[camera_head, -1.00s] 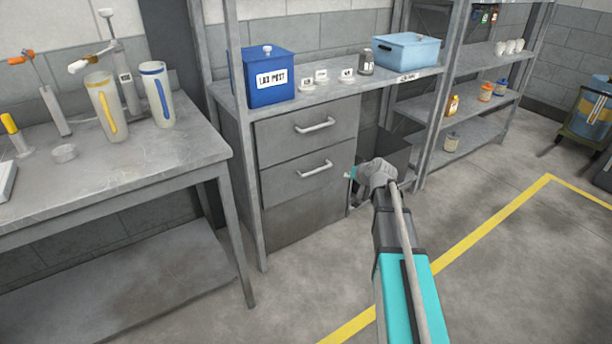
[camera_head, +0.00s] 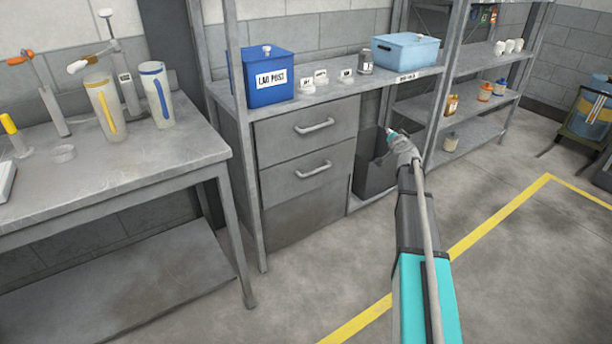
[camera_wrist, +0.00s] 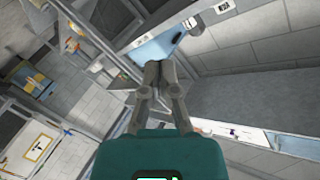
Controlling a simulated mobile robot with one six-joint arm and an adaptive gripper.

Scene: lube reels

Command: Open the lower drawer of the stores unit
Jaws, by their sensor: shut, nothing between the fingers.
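The stores unit (camera_head: 240,140) stands in the middle of the head view with two grey drawers. The lower drawer (camera_head: 285,182) is flush with the upper drawer (camera_head: 280,140) and looks closed. Its bar handle (camera_head: 313,170) is unobstructed. My gripper is to the right of the drawers, in front of the open bay, apart from the handle. In the wrist view my gripper (camera_wrist: 160,68) has its fingers together and empty. In the head view its fingers are small and partly hidden by my wrist.
A dark grey bin (camera_head: 375,175) stands in the bay behind my wrist. A blue box (camera_head: 268,78) and a light-blue tub (camera_head: 405,52) sit on the unit's top. A workbench (camera_head: 120,160) stands left. The floor before the drawers is clear.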

